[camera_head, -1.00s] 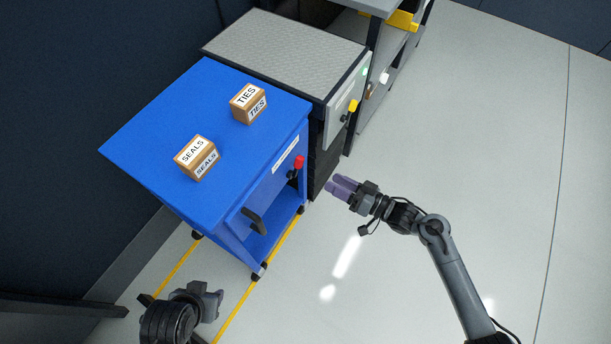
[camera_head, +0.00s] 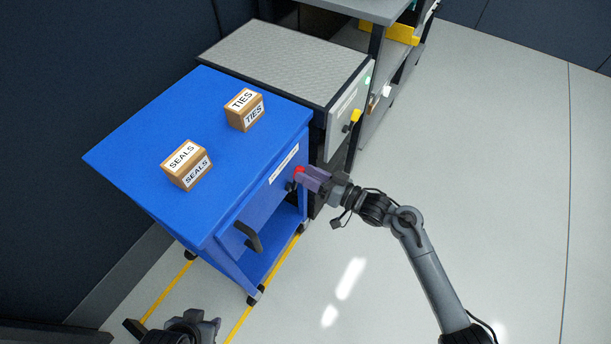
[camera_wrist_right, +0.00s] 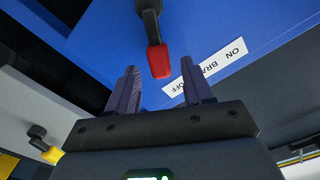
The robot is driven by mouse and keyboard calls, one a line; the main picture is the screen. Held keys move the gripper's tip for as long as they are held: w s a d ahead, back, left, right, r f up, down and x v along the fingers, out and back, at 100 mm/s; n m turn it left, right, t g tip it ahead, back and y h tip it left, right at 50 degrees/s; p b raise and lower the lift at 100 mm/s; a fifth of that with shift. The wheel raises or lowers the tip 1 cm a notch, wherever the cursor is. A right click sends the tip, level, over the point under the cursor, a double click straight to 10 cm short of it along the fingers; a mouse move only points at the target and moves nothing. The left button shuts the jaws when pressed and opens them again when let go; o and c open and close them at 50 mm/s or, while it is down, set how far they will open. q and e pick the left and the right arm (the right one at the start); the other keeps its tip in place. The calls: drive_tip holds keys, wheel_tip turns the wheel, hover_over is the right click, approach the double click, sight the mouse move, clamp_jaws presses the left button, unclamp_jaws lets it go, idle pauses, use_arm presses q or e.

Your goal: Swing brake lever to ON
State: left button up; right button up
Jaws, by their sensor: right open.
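The brake lever is black with a red tip and sits on the side of the blue cart (camera_head: 185,215). Its red tip (camera_head: 299,170) shows in the head view. In the right wrist view the lever's red tip (camera_wrist_right: 159,62) lies between and just beyond my fingertips. My right gripper (camera_head: 311,178) is at the lever; it also shows in the right wrist view (camera_wrist_right: 160,85), open. A white label (camera_wrist_right: 205,68) reading ON, BRAKE, OFF is beside the lever, its middle partly hidden by a finger. My left gripper (camera_head: 205,325) is low at the bottom edge, its jaws unclear.
Boxes marked SEALS (camera_head: 186,165) and TIES (camera_head: 244,109) stand on the cart top. A black handle (camera_head: 247,236) juts from the cart's side. A grey-topped lift unit (camera_head: 285,62) with a yellow-tipped lever (camera_head: 355,117) stands behind. Floor at right is clear.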

drive_tip(key=shift+w+a, duration=0.45)
drive_tip(key=shift+a, duration=0.15)
clamp_jaws()
